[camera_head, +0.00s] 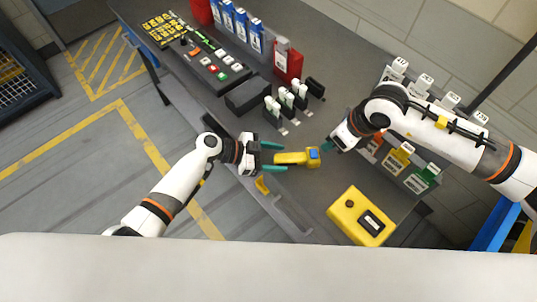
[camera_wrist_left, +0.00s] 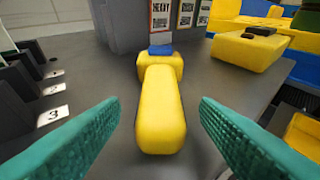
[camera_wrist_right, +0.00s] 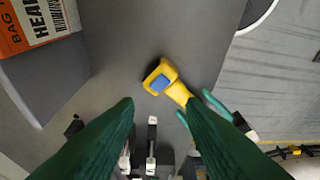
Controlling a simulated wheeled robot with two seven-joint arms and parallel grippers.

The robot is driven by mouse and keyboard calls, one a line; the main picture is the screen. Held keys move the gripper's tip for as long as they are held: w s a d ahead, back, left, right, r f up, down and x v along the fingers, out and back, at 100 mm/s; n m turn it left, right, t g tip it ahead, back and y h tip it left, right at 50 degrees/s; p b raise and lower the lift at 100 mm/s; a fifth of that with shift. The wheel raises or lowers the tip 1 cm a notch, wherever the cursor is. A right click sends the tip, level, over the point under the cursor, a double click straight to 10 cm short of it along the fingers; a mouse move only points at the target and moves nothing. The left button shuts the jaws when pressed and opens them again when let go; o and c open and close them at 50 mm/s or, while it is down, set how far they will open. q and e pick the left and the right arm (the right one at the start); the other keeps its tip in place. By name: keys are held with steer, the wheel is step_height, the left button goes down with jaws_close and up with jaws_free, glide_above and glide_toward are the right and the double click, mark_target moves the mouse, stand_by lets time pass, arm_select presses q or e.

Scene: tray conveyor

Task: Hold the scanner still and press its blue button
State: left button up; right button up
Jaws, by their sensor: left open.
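The yellow scanner (camera_head: 290,158) lies on the dark table, its blue button (camera_head: 313,153) at its right end. My left gripper (camera_head: 273,157) is open, with its teal fingers on either side of the scanner's handle end and a gap on both sides. In the left wrist view the handle (camera_wrist_left: 161,110) points at me between the fingers, and the blue button (camera_wrist_left: 161,50) is at the far end. My right gripper (camera_head: 328,144) is just right of the scanner head, apart from it. Its fingers stand apart and empty in the right wrist view, where the blue button (camera_wrist_right: 160,85) shows ahead.
A yellow box (camera_head: 361,215) with a dark panel sits at the table's near right. Labelled bins (camera_head: 397,158) line the right side. Black-and-white holders (camera_head: 285,103) stand behind the scanner, with a control panel (camera_head: 212,68) further left. Table around the scanner is bare.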

arm_select(q)
steer(key=c, duration=1.1)
steer(key=shift+c, duration=0.6)
arm_select(e)
jaws_close()
stand_by(0.4)
